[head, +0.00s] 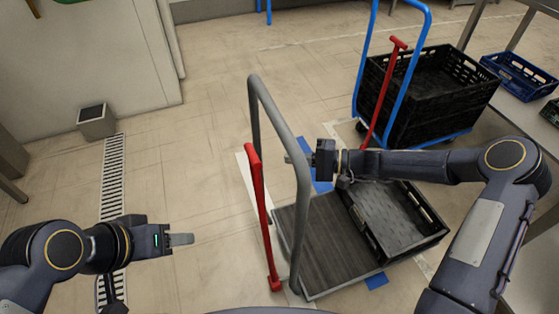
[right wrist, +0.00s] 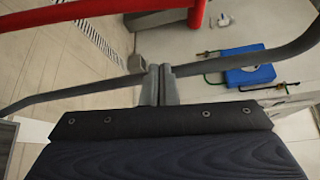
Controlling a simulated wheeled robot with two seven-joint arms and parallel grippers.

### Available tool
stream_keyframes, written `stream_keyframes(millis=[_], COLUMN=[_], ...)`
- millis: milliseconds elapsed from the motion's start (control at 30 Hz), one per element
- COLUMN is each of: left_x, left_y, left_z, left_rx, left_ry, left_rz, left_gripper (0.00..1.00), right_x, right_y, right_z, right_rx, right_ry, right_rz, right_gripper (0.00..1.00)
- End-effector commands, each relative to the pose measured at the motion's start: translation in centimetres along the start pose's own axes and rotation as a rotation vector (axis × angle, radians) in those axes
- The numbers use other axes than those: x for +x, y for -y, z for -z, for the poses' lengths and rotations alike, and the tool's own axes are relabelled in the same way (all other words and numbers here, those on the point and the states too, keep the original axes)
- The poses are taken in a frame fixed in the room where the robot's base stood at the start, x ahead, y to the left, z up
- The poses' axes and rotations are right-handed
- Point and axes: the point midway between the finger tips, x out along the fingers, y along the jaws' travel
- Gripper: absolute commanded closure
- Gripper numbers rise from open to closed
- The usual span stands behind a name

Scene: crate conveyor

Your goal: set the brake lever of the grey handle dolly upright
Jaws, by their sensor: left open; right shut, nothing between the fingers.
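The grey handle dolly (head: 320,250) stands on the floor in the middle of the head view. Its grey handle (head: 280,116) rises at the left end of its deck. The red brake lever (head: 262,215) stands beside the handle, nearly upright with its top leaning slightly left; its exact angle is hard to tell. In the right wrist view the lever (right wrist: 75,10) crosses the top, beyond the handle bar (right wrist: 80,93). My right gripper (head: 297,159) is shut and empty at the handle, its fingertips (right wrist: 159,82) near the bar. My left gripper (head: 182,239) is open, left of the lever and apart from it.
A black crate (head: 410,248) sits on the dolly's right part. Behind, a blue-handled dolly (head: 423,30) has its own red lever (head: 383,95) and carries a black crate (head: 440,105). A blue crate (head: 522,75) is at right.

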Motion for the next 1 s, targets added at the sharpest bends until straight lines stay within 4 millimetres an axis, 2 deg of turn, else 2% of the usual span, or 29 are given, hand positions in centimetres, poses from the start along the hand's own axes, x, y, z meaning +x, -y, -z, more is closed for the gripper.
stream_keyframes(millis=[433,700,1000], left_x=[1.1,1.3,1.3], left_y=[0.5,0.6,0.6], left_z=[-0.6,-0.7,-0.7], left_rx=[0.000,0.000,0.000], left_ry=[0.000,0.000,0.000], left_rz=[0.000,0.000,0.000], left_gripper=[0.56,0.56,0.56], right_x=[9.2,7.8,7.7], right_y=[-0.2,0.0,0.0], right_z=[-0.2,-3.3,-3.9], right_rx=[-0.001,0.001,-0.001], right_ry=[0.006,0.001,0.002], right_rz=[-0.002,-0.003,-0.004], right_gripper=[1.00,1.00,1.00])
